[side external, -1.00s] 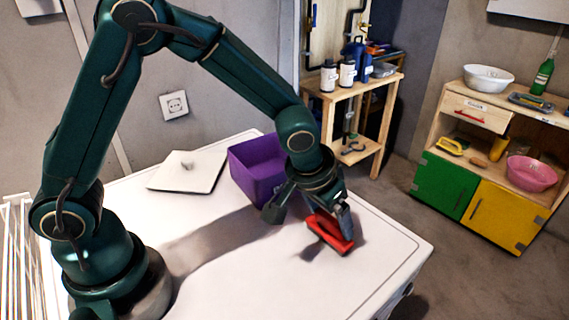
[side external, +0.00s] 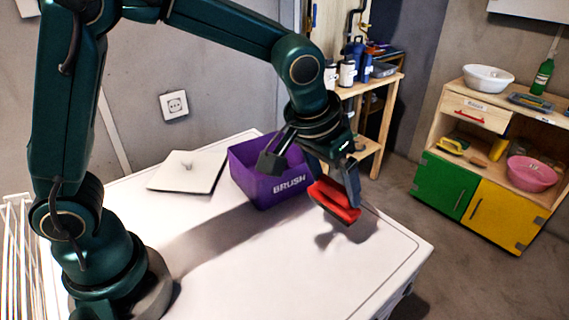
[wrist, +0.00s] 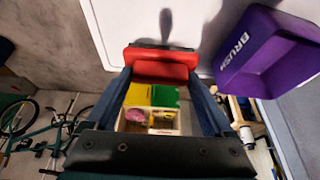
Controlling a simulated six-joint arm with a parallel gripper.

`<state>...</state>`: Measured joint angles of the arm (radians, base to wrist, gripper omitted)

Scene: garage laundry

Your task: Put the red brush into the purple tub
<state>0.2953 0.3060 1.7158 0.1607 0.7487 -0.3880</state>
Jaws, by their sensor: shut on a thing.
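The red brush (side external: 336,202) is held between the fingers of my gripper (side external: 333,183), lifted above the white table top with its shadow below it. In the wrist view the red brush (wrist: 161,64) lies across the tips of my gripper's two fingers (wrist: 161,75). The purple tub (side external: 262,190), labelled BRUSH, stands on the table just left of my gripper, open at the top. In the wrist view the purple tub (wrist: 262,52) is at the upper right, apart from the brush. The tub's inside is partly hidden by my gripper in the side view.
A white square lid (side external: 188,171) with a small knob lies on the table left of the tub. The front of the white table (side external: 240,285) is clear. A wooden shelf with bottles (side external: 352,100) and a cabinet (side external: 468,195) stand behind, off the table.

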